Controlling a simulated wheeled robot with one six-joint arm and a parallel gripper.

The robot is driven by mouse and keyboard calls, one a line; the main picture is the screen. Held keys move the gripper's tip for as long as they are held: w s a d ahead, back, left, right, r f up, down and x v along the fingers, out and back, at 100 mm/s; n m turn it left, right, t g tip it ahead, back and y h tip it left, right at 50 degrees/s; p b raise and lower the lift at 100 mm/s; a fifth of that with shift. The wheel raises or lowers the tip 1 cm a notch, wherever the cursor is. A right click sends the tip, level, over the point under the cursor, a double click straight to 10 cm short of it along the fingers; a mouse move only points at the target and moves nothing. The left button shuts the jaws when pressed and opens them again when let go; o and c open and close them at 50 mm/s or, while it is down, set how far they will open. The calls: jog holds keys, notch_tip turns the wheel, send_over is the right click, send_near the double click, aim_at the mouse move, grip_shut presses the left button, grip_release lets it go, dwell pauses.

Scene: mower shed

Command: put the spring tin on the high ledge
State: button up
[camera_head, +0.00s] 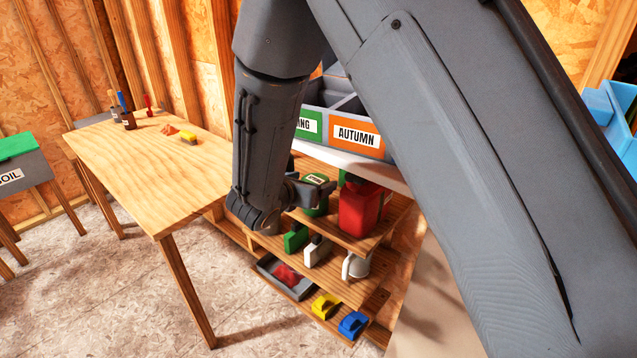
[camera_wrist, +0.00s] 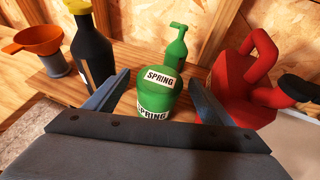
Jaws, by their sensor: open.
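The spring tin (camera_wrist: 158,92) is green with white SPRING labels on its lid and side. It stands upright on a wooden shelf in the wrist view. My gripper (camera_wrist: 160,92) is open, with one finger on each side of the tin; I cannot tell whether either touches it. In the head view the tin (camera_head: 316,181) is partly hidden by my gripper (camera_head: 305,190). I cannot tell which surface is the high ledge.
A dark bottle (camera_wrist: 90,50) and orange funnel (camera_wrist: 33,40) stand left of the tin. A green bottle (camera_wrist: 175,50) is behind it, and a red can (camera_wrist: 248,80) is at right. A bin labelled AUTUMN (camera_head: 357,136) sits above. The wooden table (camera_head: 150,160) has free room.

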jog(key=b+v, duration=0.1)
jog(key=v, duration=0.4)
jog(key=shift+o, duration=0.4)
jog(key=shift+s+a, duration=0.1)
jog(key=shift+s, duration=0.1)
jog(key=t+h+b, duration=0.2)
jog(key=t+b, duration=0.1)
send_over(310, 216)
jog(key=s, duration=0.1)
jog(key=f, duration=0.4)
jog(key=shift+s+a+f, duration=0.15)
jog(key=shift+a+f, duration=0.1)
jog(key=shift+f, duration=0.1)
jog(key=shift+w+f+t+b, duration=0.2)
jog(key=shift+f+t+b, duration=0.2)
jog(key=shift+f+t, duration=0.1)
jog(key=shift+w+d+r, duration=0.1)
jog(key=shift+w+d, duration=0.1)
jog(key=shift+w, duration=0.4)
jog(key=p+x, duration=0.3)
jog(key=x, duration=0.3)
jog(key=shift+w+d, duration=0.1)
jog(key=shift+w, duration=0.1)
